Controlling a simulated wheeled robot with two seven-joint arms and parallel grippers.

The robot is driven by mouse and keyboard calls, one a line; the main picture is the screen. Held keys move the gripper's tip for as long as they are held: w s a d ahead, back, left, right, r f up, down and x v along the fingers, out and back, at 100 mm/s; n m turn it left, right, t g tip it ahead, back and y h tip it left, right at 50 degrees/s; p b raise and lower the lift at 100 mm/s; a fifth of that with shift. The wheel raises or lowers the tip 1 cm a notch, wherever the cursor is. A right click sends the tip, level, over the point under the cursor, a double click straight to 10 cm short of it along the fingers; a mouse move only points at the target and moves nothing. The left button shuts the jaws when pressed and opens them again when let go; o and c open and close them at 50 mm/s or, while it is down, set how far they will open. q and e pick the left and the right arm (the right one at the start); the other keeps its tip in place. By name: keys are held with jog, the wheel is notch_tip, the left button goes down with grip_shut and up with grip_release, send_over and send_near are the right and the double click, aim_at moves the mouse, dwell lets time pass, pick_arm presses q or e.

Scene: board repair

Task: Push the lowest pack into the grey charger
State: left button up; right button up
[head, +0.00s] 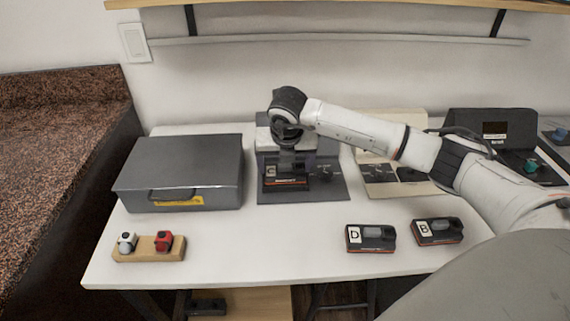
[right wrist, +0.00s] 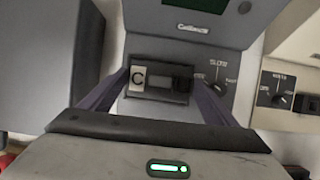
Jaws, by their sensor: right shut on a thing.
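Pack C (head: 285,182), dark with a white C label and an orange stripe, is between the fingers of my right gripper (head: 291,165). In the right wrist view the fingers (right wrist: 157,92) flank pack C (right wrist: 158,83) on both sides. The grey charger (head: 333,190) stands at the back of the table, and the pack is over its left part. Its panel (right wrist: 190,20) and knob show behind the pack. Whether the pack is seated is hidden. Pack D (head: 370,238) and pack B (head: 437,231) lie on the table at front right. My left gripper is not in view.
A grey metal box (head: 180,170) stands left of the charger. A wooden block (head: 149,249) with a white and a red piece is at front left. A cream charger (head: 409,188) and a black one (head: 516,160) stand right. The front middle is clear.

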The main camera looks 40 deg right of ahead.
aim_at(285, 166)
jog(key=shift+f+b, duration=0.3)
jog(key=shift+f, duration=0.05)
dwell(0.4)
jog(key=o, duration=1)
jog(key=shift+f, duration=0.1)
jog(key=shift+o, duration=0.2)
jog(key=shift+r, duration=0.3)
jog(key=shift+r+p, duration=0.8)
jog(key=shift+r, duration=0.55)
jog(key=shift+r, duration=0.1)
jog(key=shift+r+p, duration=1.65)
jog(key=shift+r, duration=1.25)
